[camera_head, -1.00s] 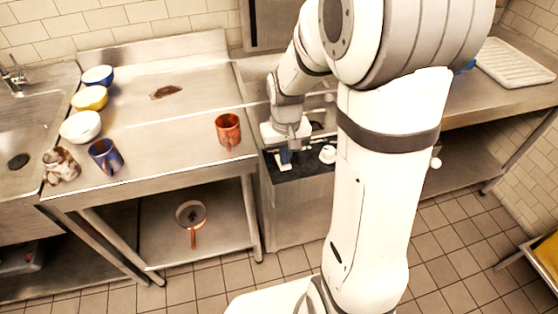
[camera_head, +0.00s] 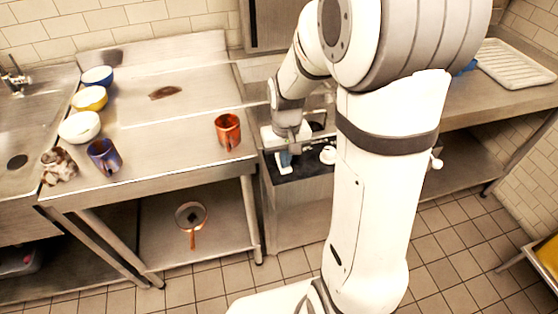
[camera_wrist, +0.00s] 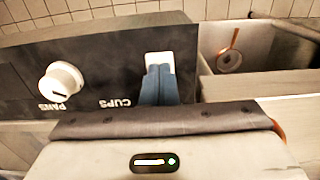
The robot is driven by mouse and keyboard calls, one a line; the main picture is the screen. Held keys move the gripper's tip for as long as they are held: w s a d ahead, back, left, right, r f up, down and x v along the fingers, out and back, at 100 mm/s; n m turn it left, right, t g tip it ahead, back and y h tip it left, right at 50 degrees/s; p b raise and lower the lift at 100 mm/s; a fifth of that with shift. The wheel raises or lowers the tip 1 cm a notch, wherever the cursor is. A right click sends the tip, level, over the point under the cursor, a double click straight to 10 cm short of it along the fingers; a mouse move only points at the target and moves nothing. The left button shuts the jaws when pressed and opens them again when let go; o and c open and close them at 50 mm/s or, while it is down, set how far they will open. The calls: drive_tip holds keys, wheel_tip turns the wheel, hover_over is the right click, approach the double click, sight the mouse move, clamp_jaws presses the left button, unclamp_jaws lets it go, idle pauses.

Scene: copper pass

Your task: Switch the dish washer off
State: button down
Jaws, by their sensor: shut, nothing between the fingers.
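The dish washer (camera_head: 300,218) is the steel unit in the middle of the head view, with a dark control panel (camera_wrist: 105,62) on it. In the wrist view the panel carries a round white knob (camera_wrist: 61,82) and a white switch (camera_wrist: 160,60). The upside-down labels read PANS and CUPS near the knob. The knob also shows in the head view (camera_head: 328,155). My gripper (camera_wrist: 159,74) has its blue fingers shut and empty, right at the switch and covering its lower part. In the head view my gripper (camera_head: 284,160) is over the panel. I cannot tell whether the fingers press the switch.
A copper mug (camera_head: 228,132) stands on the steel counter (camera_head: 185,130) left of my arm. A purple mug (camera_head: 104,156), several bowls and a brown-white object (camera_head: 59,167) are farther left. A copper pan (camera_head: 192,215) is on the lower shelf. A white rack (camera_head: 515,66) is at right.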

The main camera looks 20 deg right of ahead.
wheel_tip(320, 180, up, 7)
drive_tip(key=p, duration=0.5)
idle(0.5)
drive_tip(key=s+r+t, duration=0.3)
drive_tip(key=s+r, duration=0.7)
drive_tip(key=s, duration=0.4)
drive_tip(key=shift+s+a+r, duration=0.15)
drive_tip(key=shift+a+r, duration=0.25)
